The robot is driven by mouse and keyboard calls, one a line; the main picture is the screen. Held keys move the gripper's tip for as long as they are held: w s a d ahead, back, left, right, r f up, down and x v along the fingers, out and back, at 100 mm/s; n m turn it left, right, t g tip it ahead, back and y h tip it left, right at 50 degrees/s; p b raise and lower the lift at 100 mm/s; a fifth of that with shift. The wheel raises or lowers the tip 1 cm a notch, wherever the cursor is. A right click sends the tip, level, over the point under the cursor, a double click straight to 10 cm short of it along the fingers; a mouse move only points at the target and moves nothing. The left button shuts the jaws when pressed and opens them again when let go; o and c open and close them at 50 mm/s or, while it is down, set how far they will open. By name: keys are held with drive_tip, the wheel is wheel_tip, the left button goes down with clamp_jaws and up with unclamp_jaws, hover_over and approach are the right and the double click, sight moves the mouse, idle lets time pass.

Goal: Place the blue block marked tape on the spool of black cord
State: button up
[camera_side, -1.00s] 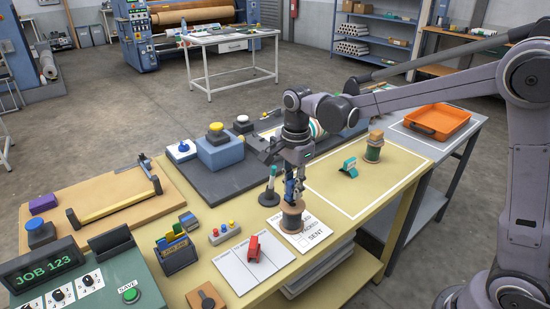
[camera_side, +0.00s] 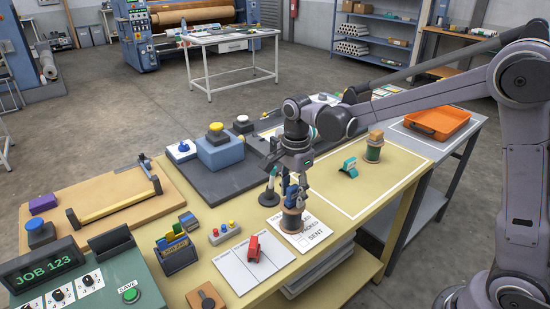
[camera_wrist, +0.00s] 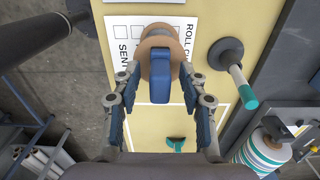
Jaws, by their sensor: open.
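The blue block (camera_wrist: 160,78) appears to rest on the top flange of the near spool (camera_wrist: 159,38); it also shows in the side view (camera_side: 291,201). Its mark cannot be read. The spool (camera_side: 292,223) stands upright on the white checklist card, its cord mostly hidden. My gripper (camera_wrist: 159,80) is open, its fingers on both sides of the blue block with gaps between. In the side view my gripper (camera_side: 288,192) hangs just above the spool, partly covering the block.
A dark stand with a teal-tipped rod (camera_wrist: 230,65) is close beside the spool. A teal piece (camera_side: 349,168) and another spool (camera_side: 373,152) with a tan block on top lie farther right. A red stapler-like item (camera_side: 254,247) is in front. The outlined yellow area is mostly clear.

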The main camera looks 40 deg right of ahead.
sight(293, 187)
wheel_tip(293, 187, up, 12)
drive_tip(key=f, duration=0.1)
drive_tip(key=s+d+f+n+t, duration=0.2)
drive_tip(key=s+n+t, duration=0.1)
drive_tip(key=s+n, duration=0.5)
drive_tip(key=s+d+f+n+t, duration=0.2)
drive_tip(key=s+d+n+t, duration=0.1)
drive_tip(key=s+n, duration=0.4)
drive_tip(key=n+t, duration=0.1)
drive_tip(key=n, duration=0.2)
drive_tip(key=shift+s+f, duration=0.4)
